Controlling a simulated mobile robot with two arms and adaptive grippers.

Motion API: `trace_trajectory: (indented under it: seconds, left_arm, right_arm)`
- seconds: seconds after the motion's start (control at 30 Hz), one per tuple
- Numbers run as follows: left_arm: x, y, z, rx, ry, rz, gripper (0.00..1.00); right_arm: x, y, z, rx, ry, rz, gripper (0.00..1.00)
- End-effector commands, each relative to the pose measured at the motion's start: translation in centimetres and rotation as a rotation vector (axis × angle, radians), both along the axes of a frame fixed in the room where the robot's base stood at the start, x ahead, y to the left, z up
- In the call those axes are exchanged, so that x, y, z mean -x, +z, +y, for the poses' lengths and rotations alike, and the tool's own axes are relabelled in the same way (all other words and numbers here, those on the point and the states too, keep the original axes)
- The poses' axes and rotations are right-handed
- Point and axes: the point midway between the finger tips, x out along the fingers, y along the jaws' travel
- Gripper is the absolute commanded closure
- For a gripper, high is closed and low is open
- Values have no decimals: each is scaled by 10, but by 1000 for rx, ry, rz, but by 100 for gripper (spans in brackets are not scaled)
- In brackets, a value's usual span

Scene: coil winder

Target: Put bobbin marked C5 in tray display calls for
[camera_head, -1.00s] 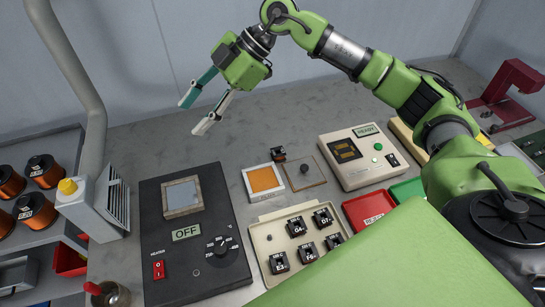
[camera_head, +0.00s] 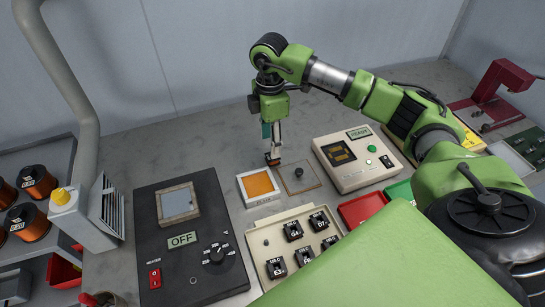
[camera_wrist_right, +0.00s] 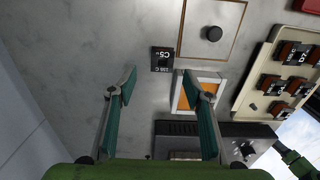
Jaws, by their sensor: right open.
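The bobbin marked C5 (camera_wrist_right: 162,59) stands on the bare bench beside the orange pad, a small black block with white lettering. In the head view it (camera_head: 273,160) shows just below my right gripper (camera_head: 272,142). In the wrist view my right gripper (camera_wrist_right: 160,82) is open and empty, with the bobbin just beyond its fingertips and between their lines. The tester (camera_head: 355,158) has a dark display (camera_head: 339,152) with orange marks too small to read and a READY label. A red tray (camera_head: 362,208) and green tray (camera_head: 399,191) lie in front of it. My left gripper is out of view.
Several other bobbins sit in the cream rack (camera_head: 266,240). An orange pad (camera_head: 258,185) and a plate with a black knob (camera_head: 299,177) flank the spot. A black heater unit (camera_head: 190,235) reads OFF. The bench behind the bobbin is clear.

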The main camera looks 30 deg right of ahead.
Motion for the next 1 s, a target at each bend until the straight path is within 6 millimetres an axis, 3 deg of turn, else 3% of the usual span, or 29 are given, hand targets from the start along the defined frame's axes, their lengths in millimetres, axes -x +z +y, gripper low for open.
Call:
trace_trajectory:
  seconds: [0.17,0.47,0.73,0.77,0.9,1.0]
  left_arm:
    - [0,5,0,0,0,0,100]
    - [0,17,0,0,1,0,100]
    - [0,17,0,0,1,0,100]
    - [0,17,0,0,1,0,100]
    - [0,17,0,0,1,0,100]
    - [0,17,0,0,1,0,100]
  right_arm:
    - [2,-12,0,-1,0,3,54]
    - [4,-52,0,0,1,2,54]
    - [4,-57,0,-1,2,0,54]
    - [4,-57,0,-1,2,0,59]
    - [4,-57,0,-1,2,0,95]
    - [4,-57,0,-1,1,0,98]
